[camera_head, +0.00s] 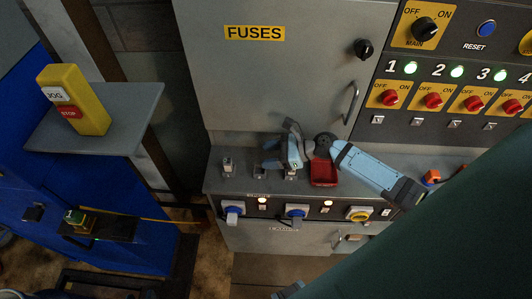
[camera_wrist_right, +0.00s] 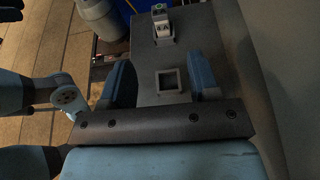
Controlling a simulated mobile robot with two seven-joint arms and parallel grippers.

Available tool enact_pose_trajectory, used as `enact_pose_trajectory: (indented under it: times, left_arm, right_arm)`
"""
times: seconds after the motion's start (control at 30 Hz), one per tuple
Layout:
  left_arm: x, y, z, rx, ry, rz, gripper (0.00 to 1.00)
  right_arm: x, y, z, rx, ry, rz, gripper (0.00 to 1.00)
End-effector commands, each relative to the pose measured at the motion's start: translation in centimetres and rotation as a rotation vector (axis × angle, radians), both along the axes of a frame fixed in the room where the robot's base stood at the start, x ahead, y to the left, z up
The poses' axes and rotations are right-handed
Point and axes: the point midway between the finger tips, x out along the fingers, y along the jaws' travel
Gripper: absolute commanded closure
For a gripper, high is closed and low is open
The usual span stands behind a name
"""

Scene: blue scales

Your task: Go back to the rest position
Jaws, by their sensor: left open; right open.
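My right gripper (camera_head: 281,160) hangs over the grey ledge below the FUSES cabinet, at the end of a light blue arm reaching in from the right. In the right wrist view its two blue fingers (camera_wrist_right: 165,80) are apart with nothing held between them. An empty-looking square socket (camera_wrist_right: 168,82) shows on the ledge between them; I cannot tell how far below it is. A fuse holder (camera_head: 228,166) stands left of the gripper and also shows in the wrist view (camera_wrist_right: 160,20).
A red bin (camera_head: 323,172) sits on the ledge close to the right gripper. The FUSES cabinet (camera_head: 270,70) rises behind, with a switch panel (camera_head: 455,98) at right. A yellow JOG/STOP box (camera_head: 75,98) stands at left. A dark green surface (camera_head: 460,245) blocks the lower right.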

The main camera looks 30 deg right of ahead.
Motion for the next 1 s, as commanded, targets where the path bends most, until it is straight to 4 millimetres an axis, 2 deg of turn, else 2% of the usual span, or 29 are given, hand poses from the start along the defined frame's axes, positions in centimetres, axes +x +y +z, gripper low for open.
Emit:
enact_pose_trajectory:
  times: [0.53,0.63,0.77,0.9,1.0]
  left_arm:
    - [0.0,0.0,0.0,0.001,0.001,0.001,0.57]
    - [0.0,0.0,0.0,0.001,0.001,0.001,0.57]
    - [0.0,0.0,0.0,0.001,0.000,0.001,0.57]
    - [0.0,0.0,0.0,0.001,0.000,0.001,0.57]
    - [0.0,0.0,0.0,0.000,-0.001,0.001,0.57]
  right_arm:
    - [0.0,0.1,0.0,-0.001,-0.001,0.002,0.44]
    - [-0.6,0.7,0.0,-0.033,-0.031,0.034,0.44]
    - [-3.7,3.5,-0.1,-0.201,-0.188,0.197,0.44]
    - [-9.4,7.0,0.1,-0.553,-0.514,0.527,0.44]
    - [-13.0,7.9,0.8,-0.826,-0.738,0.783,0.44]
